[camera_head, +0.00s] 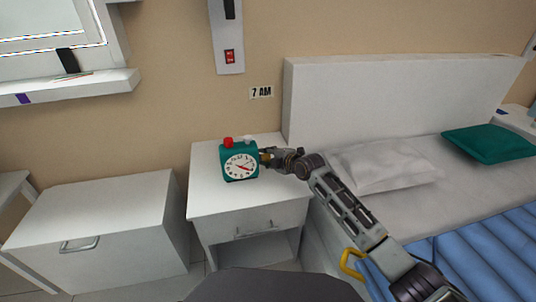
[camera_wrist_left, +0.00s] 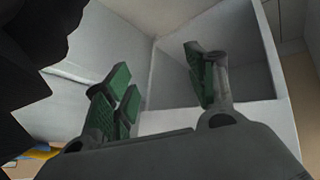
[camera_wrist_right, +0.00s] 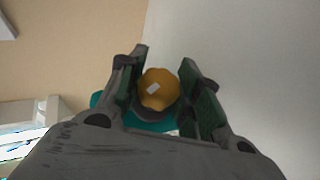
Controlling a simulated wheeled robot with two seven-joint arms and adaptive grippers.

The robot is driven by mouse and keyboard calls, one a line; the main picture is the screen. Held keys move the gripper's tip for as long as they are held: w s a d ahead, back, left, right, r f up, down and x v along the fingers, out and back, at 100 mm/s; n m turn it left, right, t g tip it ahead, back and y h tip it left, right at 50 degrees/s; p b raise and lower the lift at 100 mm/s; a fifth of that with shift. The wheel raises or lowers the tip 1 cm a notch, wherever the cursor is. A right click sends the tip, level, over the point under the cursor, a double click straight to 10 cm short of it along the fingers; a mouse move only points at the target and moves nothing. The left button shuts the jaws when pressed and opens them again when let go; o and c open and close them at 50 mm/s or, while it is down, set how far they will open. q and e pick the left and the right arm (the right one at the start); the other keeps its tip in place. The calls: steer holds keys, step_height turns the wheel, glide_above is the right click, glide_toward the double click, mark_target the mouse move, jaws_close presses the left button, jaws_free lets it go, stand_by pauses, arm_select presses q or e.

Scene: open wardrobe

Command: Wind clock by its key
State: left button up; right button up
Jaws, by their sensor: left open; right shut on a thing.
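A teal clock (camera_head: 238,161) with a white dial, a red knob and a white knob on top stands upright on the white nightstand (camera_head: 215,203). My right gripper (camera_head: 269,156) reaches in from the right and is at the clock's right side. In the right wrist view my right gripper (camera_wrist_right: 166,95) is shut on the yellow key (camera_wrist_right: 157,88), with a strip of the teal clock (camera_wrist_right: 100,99) behind it. My left gripper (camera_wrist_left: 163,92) is open and empty in the left wrist view, facing a white open compartment. It is not in the head view.
A white cabinet (camera_head: 95,225) stands left of the nightstand. A bed with a white headboard (camera_head: 390,95) is at the right. The nightstand top before the clock is clear.

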steer(key=g+h+p, duration=0.1)
steer(key=g+p, duration=0.1)
steer(key=p, duration=0.1)
steer(key=m+g+h+p, duration=0.1)
steer(key=p, duration=0.2)
steer(key=shift+r+g+p, duration=0.1)
steer(key=shift+g+p, duration=0.25)
steer(key=shift+g, duration=0.05)
arm_select(q)
steer(key=s+a+r+g+y, duration=0.1)
steer(key=a+r, duration=0.1)
steer(key=r, duration=0.4)
steer(key=s+a+r+m+g+y, duration=0.1)
steer(key=a+r+g, duration=0.1)
steer(key=r, duration=0.5)
steer(key=shift+r+p, duration=0.2)
steer(key=shift+p, duration=0.1)
arm_select(e)
steer(key=shift+g, duration=0.5)
arm_select(q)
steer(key=shift+f+y, duration=0.15)
steer(key=shift+y, duration=0.15)
arm_select(e)
steer(key=shift+h, duration=0.3)
steer(key=o, duration=1)
steer(key=shift+o, duration=0.2)
steer(key=shift+s+d, duration=0.1)
steer(key=v, duration=1.1)
steer(key=shift+d+r, duration=0.2)
steer(key=shift+s, duration=0.1)
